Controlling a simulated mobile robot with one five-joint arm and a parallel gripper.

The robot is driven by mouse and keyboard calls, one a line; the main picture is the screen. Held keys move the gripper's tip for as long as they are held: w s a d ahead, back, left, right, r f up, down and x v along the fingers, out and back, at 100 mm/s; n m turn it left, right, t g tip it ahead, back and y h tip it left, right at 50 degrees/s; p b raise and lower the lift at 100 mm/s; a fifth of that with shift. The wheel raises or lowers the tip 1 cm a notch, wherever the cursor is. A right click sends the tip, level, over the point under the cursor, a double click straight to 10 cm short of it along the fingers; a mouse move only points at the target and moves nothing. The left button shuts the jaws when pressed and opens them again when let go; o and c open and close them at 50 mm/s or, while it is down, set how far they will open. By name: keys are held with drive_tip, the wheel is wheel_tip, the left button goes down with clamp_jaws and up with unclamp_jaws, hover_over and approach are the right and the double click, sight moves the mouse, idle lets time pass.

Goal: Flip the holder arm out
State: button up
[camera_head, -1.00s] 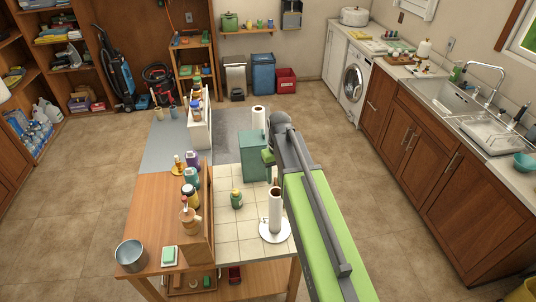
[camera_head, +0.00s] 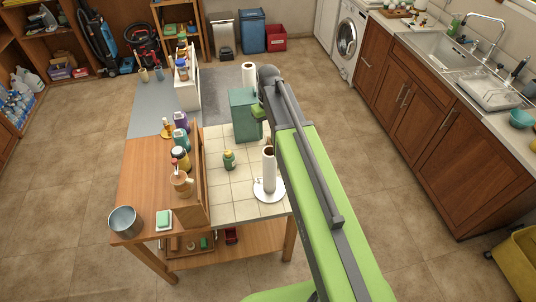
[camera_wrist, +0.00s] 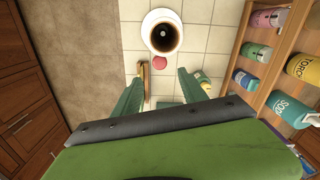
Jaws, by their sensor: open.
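A paper roll (camera_head: 268,166) stands upright on a round white base (camera_head: 262,193) near the tiled top's right edge. In the wrist view a white ring with a dark brown centre (camera_wrist: 163,32) looks like this roll from above. I cannot tell which part is the holder arm.
A small green-and-yellow bottle (camera_head: 229,160) stands on the tiles. A wooden rack (camera_head: 193,190) with several bottles borders them. A red round object (camera_wrist: 160,62) and a thin wooden piece (camera_wrist: 144,80) lie between roll and gripper.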

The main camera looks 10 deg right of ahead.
wheel_tip(320, 180, down, 9)
drive_tip(key=b, duration=0.7)
drive_tip(key=shift+f+b, duration=0.2)
drive_tip(key=shift+b, duration=0.15)
drive_tip(key=shift+r, duration=0.15)
